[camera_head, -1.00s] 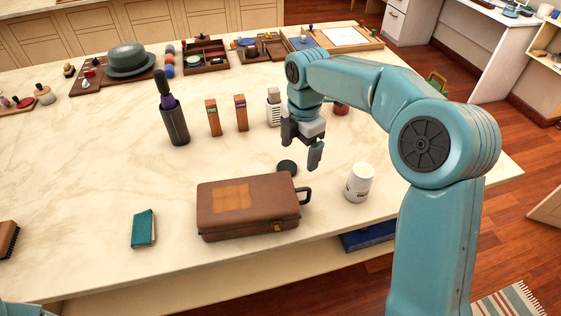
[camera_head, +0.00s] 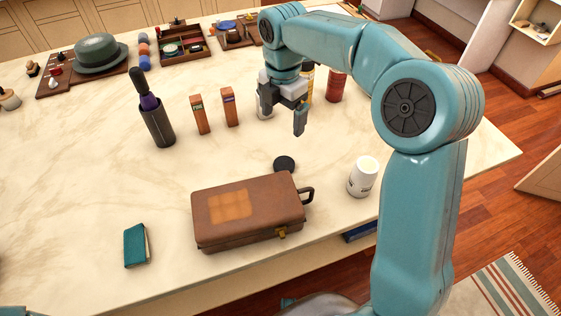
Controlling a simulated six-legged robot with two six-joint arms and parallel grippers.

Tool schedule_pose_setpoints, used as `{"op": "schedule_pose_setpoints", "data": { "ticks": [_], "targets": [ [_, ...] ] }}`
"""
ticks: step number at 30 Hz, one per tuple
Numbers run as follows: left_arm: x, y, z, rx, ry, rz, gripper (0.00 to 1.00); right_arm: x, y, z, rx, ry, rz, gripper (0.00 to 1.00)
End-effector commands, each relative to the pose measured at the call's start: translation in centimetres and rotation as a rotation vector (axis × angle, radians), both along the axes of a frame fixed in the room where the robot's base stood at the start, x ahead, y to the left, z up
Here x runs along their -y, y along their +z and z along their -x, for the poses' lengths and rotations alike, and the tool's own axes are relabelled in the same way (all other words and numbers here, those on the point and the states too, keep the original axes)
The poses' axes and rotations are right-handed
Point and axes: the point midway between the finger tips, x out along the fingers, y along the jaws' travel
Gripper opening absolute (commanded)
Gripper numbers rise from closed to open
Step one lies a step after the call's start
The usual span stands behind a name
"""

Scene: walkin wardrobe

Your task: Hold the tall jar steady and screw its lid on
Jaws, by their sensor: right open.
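A white jar (camera_head: 362,178) with a dark printed mark stands upright near the table's front edge, right of the brown case. Its pale top shows with no lid on it. A round black lid (camera_head: 285,163) lies flat on the table, behind the case and left of the jar. My right gripper (camera_head: 282,118) is above the table beyond the lid, fingers apart and empty, touching neither lid nor jar. My left gripper is out of view; only a bit of teal arm shows at the lower left corner.
A brown case (camera_head: 247,216) lies in front of the lid. A teal book (camera_head: 136,246) lies to its left. A dark holder (camera_head: 157,126), two wooden blocks (camera_head: 200,115) and a red can (camera_head: 337,86) stand farther back. Marble tabletop (camera_head: 90,190) on the left is clear.

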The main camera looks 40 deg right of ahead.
Motion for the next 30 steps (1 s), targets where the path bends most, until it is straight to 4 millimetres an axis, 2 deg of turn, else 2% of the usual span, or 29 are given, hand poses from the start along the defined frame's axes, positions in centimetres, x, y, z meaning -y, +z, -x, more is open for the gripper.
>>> {"op": "schedule_pose_setpoints", "data": {
  "ticks": [5,8,21,25,30],
  "targets": [
    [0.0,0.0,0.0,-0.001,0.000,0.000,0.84,0.0,0.0,0.2,0.002,-0.001,0.001,0.92],
    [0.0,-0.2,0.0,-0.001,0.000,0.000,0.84,0.0,-0.7,0.2,0.000,0.000,0.000,0.92],
    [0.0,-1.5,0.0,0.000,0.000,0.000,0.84,-0.1,-9.6,-0.1,-0.001,0.000,0.000,0.92],
    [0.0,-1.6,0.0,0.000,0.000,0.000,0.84,-0.1,-10.9,-0.2,0.000,0.000,0.000,0.92],
    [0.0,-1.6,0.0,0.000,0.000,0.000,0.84,-0.1,-11.1,-0.2,0.002,-0.001,0.001,0.92]
  ]
}}
